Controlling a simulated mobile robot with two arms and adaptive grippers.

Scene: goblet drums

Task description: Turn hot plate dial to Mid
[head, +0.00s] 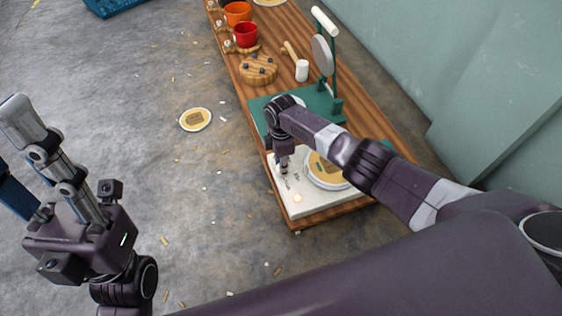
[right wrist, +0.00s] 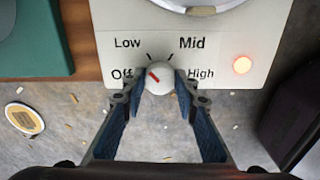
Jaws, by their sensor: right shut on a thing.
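The white hot plate (head: 295,208) sits at the near end of the wooden bench, with a round plate (head: 325,172) on top. Its round pale dial (right wrist: 160,77) shows in the right wrist view, with a red mark pointing up and left, between Off and Low. The Mid label (right wrist: 192,43) is up and right of the dial. My right gripper (right wrist: 160,82) is shut on the dial, a finger at each side; it also shows in the head view (head: 284,172), partly hiding the dial. My left gripper (head: 22,155) is open and empty, over the floor at left.
An indicator light (right wrist: 242,65) glows orange-red right of the dial. A green stand (head: 325,100) is just behind the hot plate. A disc (head: 195,119) lies on the littered floor.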

